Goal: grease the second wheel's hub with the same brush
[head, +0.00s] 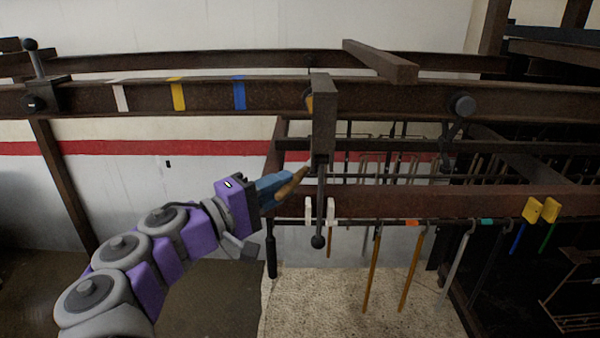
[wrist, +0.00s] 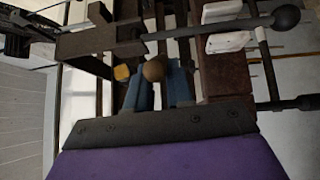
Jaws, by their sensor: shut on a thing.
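My gripper (head: 278,188) is shut on a brown wooden-handled tool that looks like the brush (head: 293,184). The handle slants up and right toward the hanging bracket. In the wrist view the brush's round brown end (wrist: 154,70) shows between my blue fingers (wrist: 161,88). Its bristles cannot be made out. The dark bracket (head: 322,105) hangs at the rail, with a lever and ball below it. A tan round part (head: 309,102), perhaps a wheel or hub, shows partly at its left edge. A small yellow-orange patch (wrist: 122,72) is near the brush in the wrist view. I cannot tell which hub is the second.
The rusty rail (head: 205,97) carries white, yellow and blue marks. A lower beam (head: 430,202) and a rod of hanging tools (head: 372,270) lie right of my gripper. White blocks (head: 330,211) flank the bracket's lever.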

